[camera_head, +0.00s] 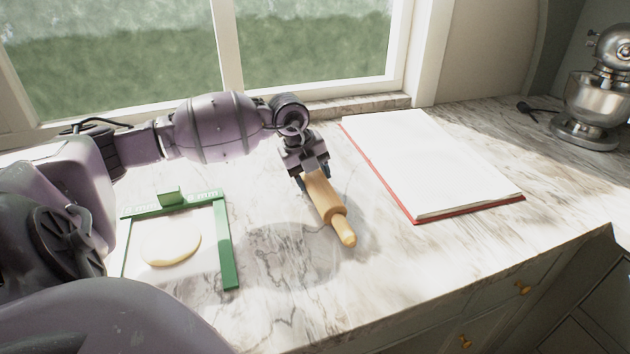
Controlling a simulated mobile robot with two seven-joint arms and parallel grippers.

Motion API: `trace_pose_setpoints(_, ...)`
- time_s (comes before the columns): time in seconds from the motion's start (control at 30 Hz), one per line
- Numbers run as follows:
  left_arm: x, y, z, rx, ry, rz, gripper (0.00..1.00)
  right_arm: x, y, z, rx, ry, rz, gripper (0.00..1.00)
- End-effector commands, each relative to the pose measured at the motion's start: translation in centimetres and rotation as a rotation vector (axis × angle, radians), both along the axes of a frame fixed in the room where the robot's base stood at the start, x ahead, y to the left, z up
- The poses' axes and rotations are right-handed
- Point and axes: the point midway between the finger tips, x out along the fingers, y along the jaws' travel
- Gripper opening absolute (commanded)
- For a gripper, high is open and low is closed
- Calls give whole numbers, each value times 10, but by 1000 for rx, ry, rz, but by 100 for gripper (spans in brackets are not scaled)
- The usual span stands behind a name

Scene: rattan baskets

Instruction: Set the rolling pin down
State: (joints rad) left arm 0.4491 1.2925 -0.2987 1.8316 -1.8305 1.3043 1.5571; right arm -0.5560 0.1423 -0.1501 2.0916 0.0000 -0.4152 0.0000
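A wooden rolling pin (326,202) is gripped near its far end by my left gripper (313,178). It slants toward the front right, with its near handle pointing at the counter's front edge. The gripper fingers are on either side of the pin, and its far end is hidden by the gripper. I cannot tell whether the pin touches the marble counter (440,270) or is held just above it. My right gripper is not in view.
A green frame (228,245) around a flat round of dough (171,243) lies to the left. A large open white book (430,160) with a red cover edge lies right of the pin. A stand mixer (597,95) stands far right.

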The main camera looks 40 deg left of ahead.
Motion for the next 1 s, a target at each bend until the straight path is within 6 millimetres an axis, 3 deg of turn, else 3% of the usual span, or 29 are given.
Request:
trace_pose_setpoints(0.03, 0, 0, 0, 0, 0, 0, 42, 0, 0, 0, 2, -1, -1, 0)
trace_pose_setpoints(0.27, 1, 0, 1, 0, -2, 0, 6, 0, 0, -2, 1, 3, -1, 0)
trace_pose_setpoints(0.5, 1, 0, 3, 0, -2, 0, 6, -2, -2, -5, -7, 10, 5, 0)
trace_pose_setpoints(0.67, 1, 0, 17, 0, -7, -1, 6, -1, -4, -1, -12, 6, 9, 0)
trace_pose_setpoints(1.0, 1, 0, 94, 2, -10, 0, 6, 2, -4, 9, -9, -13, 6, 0)
